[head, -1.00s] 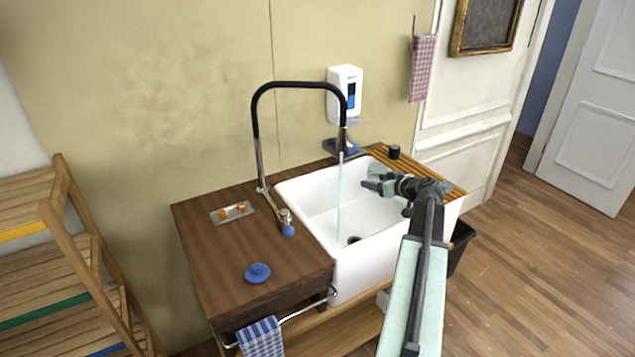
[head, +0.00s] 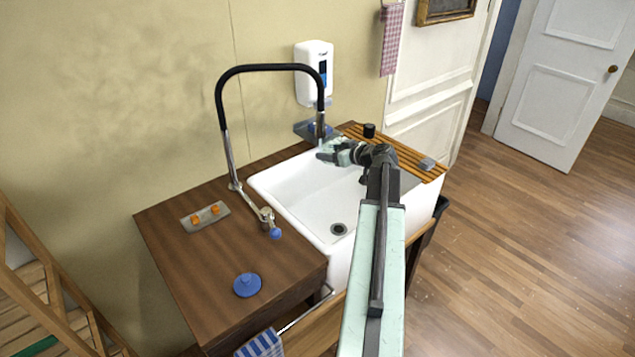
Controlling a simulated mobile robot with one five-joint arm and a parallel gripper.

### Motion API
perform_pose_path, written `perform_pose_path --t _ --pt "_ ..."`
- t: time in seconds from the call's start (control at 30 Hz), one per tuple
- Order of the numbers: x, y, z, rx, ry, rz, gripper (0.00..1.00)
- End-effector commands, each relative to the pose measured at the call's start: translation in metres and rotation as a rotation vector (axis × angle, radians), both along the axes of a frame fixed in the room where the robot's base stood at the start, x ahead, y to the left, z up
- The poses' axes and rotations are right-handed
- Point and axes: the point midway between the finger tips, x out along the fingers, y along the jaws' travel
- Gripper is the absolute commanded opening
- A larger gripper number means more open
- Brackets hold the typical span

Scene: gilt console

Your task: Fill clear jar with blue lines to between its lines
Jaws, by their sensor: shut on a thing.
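My gripper (head: 331,150) is right under the end of the black-and-chrome tap spout (head: 321,112), above the back part of the white sink (head: 279,183). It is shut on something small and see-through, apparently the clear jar. The jar is too small and too covered by the jaws for me to make out its blue lines or water level. No water stream shows in the sink below the gripper. The tap base has a blue-tipped handle (head: 275,234).
A blue knobbed lid (head: 247,285) lies on the brown wooden counter (head: 185,265), near a metal plate with orange knobs (head: 206,217). A soap dispenser (head: 314,74) hangs behind the spout. A slatted drainboard (head: 400,150) holds a black cylinder (head: 369,130) and a grey block (head: 427,163).

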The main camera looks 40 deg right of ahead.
Motion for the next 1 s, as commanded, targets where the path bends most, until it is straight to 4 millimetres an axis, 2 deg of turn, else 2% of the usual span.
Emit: perform_pose_path --t 0.3,0.4,0.53,0.87,1.0 --pt "-0.073 0.117 0.002 0.003 0.005 0.229 0.00" --pt "-0.089 0.142 0.004 0.002 0.000 0.287 0.00" --pt "-0.096 0.154 0.005 0.000 -0.003 0.322 0.00" --pt "-0.094 0.148 0.003 0.000 -0.004 0.321 0.00" --pt "-0.091 0.139 0.000 0.000 -0.004 0.319 0.00"
